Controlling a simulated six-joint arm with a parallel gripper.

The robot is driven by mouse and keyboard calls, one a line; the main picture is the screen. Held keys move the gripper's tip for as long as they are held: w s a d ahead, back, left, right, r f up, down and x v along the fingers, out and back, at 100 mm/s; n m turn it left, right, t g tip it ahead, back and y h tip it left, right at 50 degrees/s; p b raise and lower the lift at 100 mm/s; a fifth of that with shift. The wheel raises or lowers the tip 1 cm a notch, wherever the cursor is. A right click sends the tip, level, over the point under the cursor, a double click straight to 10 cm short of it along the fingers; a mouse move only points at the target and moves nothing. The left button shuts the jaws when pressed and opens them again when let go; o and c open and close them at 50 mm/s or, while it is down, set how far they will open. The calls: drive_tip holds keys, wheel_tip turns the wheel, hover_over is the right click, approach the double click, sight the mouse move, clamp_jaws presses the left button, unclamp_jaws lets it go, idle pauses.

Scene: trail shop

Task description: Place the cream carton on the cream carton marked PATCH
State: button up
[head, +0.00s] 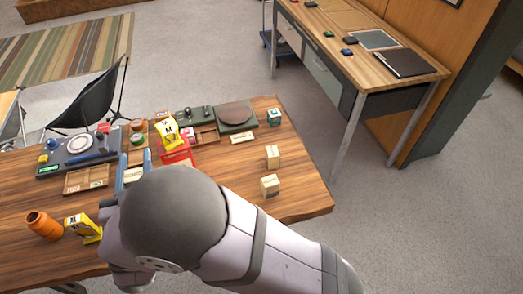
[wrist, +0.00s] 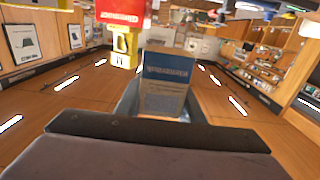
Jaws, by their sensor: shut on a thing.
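My gripper (head: 133,172) is low over the left-middle of the wooden table, partly hidden behind my own arm in the head view. In the wrist view it is shut on a box-shaped carton (wrist: 164,88) with a blue lettered band; its body looks grey-brown in shade and I cannot read the words. Two cream cartons stand apart at the table's right: one farther back (head: 272,157) and one nearer the front (head: 270,186). Their lettering is too small to read, so I cannot tell which is marked PATCH. Both are well to the right of my gripper.
A yellow box (head: 171,134) and a red piece (head: 177,156) stand close behind my gripper. An orange spool (head: 43,225) and another yellow box (head: 82,226) are at the left. A dark scale (head: 236,116) is at the back. The table around the cream cartons is mostly clear.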

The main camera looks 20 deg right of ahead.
wheel_tip(320, 180, up, 6)
drive_tip(key=shift+n+y, duration=0.4)
drive_tip(key=shift+y, duration=0.3)
drive_tip(key=w+d+r, duration=0.1)
drive_tip(key=w+d, duration=0.1)
drive_tip(key=w, duration=0.1)
drive_tip(key=w+d+r, duration=0.2)
drive_tip(key=w, duration=0.1)
drive_tip(key=w+d+r, duration=0.2)
drive_tip(key=w+d, duration=0.1)
drive_tip(key=w, duration=0.1)
drive_tip(key=shift+d, duration=0.1)
drive_tip(key=w+d+f+n+y, duration=0.1)
drive_tip(key=w+d+y, duration=0.1)
drive_tip(key=d, duration=0.8)
drive_tip(key=w+d+n+y, duration=0.2)
drive_tip(key=d+y, duration=0.1)
drive_tip(key=d, duration=0.7)
drive_tip(key=s+d+f+g, duration=0.1)
drive_tip(key=s+d+f, duration=0.3)
drive_tip(key=d, duration=0.3)
wheel_tip(320, 180, down, 11)
drive_tip(key=n, duration=0.1)
drive_tip(key=shift+s+y, duration=0.15)
drive_tip(key=shift+y, duration=0.25)
drive_tip(key=shift+d+f, duration=0.1)
drive_tip(key=shift+f, duration=0.05)
drive_tip(key=shift+f, duration=2)
